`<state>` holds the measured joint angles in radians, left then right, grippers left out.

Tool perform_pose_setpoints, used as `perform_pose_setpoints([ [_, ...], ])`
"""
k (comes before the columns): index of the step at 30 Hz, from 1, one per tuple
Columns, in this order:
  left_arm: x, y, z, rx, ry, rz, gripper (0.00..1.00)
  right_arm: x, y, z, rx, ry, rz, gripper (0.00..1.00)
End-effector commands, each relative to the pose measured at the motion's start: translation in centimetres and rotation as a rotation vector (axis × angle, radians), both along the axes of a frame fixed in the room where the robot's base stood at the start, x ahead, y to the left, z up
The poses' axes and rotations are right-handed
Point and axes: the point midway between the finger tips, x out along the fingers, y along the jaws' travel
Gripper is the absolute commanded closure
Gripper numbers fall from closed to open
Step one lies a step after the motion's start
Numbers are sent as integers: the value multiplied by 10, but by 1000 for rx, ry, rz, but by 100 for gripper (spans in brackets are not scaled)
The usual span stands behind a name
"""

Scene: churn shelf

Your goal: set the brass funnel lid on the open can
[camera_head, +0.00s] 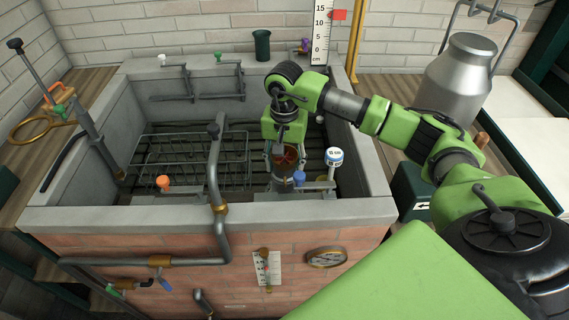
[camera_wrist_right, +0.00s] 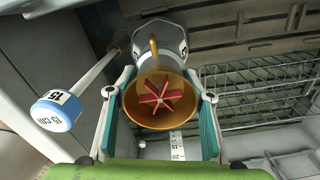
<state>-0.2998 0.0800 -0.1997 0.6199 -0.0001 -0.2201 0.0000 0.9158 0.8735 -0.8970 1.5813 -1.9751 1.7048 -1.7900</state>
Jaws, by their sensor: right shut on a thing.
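The brass funnel lid (camera_wrist_right: 135,108) is between the fingers of my right gripper (camera_wrist_right: 160,125) in the wrist view, its wide mouth facing the camera and a red star-shaped piece inside. In the head view the funnel lid (camera_head: 289,152) shows under my right gripper (camera_head: 285,160), over the stone trough. My right gripper is shut on it. My left gripper is not in view.
The stone trough (camera_head: 110,218) surrounds the gripper, with a wire rack (camera_head: 195,160) to the left. A blue-and-white capped rod (camera_head: 334,157) marked 15 cm stands close on the right; a bent pipe (camera_head: 214,165) rises left. A large churn (camera_head: 462,80) stands right of the trough.

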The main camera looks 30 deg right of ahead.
Motion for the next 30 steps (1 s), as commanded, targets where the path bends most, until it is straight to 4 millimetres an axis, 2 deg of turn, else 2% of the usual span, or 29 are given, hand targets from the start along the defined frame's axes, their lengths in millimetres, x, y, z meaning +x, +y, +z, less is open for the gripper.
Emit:
perform_pose_setpoints([
  [3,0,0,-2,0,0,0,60,0,0,-1,0,-1,0,82],
  [4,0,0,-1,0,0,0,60,0,0,-1,1,-2,0,44],
  [6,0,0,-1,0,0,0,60,0,0,0,0,-1,0,33],
  [15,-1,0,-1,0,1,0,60,0,0,-1,0,0,0,33],
  [19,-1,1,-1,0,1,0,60,0,0,7,1,-2,0,33],
  [23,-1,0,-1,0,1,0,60,1,0,29,0,-6,1,33],
  [30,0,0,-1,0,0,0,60,1,0,81,1,-6,0,33],
])
